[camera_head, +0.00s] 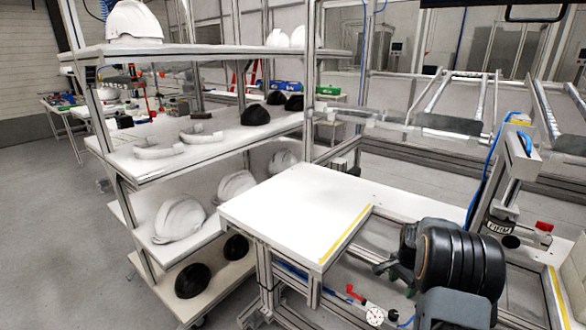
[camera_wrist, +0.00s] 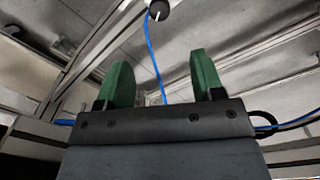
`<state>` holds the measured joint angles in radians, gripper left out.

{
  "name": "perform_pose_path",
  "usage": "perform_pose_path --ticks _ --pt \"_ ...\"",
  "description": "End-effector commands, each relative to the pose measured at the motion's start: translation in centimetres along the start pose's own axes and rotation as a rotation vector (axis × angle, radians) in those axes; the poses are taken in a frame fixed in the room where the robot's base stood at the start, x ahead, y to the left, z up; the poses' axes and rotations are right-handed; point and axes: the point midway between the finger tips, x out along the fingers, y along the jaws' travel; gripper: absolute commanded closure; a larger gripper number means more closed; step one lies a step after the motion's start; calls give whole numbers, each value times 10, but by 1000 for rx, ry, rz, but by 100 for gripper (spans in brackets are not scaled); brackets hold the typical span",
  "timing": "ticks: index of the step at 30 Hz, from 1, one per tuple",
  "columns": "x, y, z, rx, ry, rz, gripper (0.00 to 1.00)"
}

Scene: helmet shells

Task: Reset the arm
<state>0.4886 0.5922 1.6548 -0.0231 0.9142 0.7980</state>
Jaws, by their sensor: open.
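My gripper shows in the wrist view (camera_wrist: 162,85) with its two green fingers apart and nothing between them. In the head view, my black arm stands at the lower right, in front of the white worktable (camera_head: 290,208).
A shelf rack at the left holds white helmet shells (camera_head: 180,218), black shells (camera_head: 255,115) and curved white parts (camera_head: 165,146). A metal frame with a blue hose (camera_head: 490,165) stands at the right. The white tabletop is bare. Grey floor (camera_head: 60,220) is free at the left.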

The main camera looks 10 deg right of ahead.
Motion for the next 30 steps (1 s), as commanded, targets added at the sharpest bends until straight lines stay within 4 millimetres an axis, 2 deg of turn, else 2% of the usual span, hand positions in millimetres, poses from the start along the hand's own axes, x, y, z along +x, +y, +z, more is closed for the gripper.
perform_pose_path --ticks 2,4,5,11,18,21,25,30 --pt "3 2 3 -71 -8 6 39" --pt "15 14 15 -165 -44 33 39" --pt "14 21 22 -214 -54 38 39" --pt "-57 43 88 -557 -49 21 39" --pt "-162 76 180 -940 38 -38 39" --pt "-198 93 213 -1065 90 -72 39" --pt "-234 110 244 -1160 157 -119 39" --pt "-271 118 268 -1226 237 -183 39"
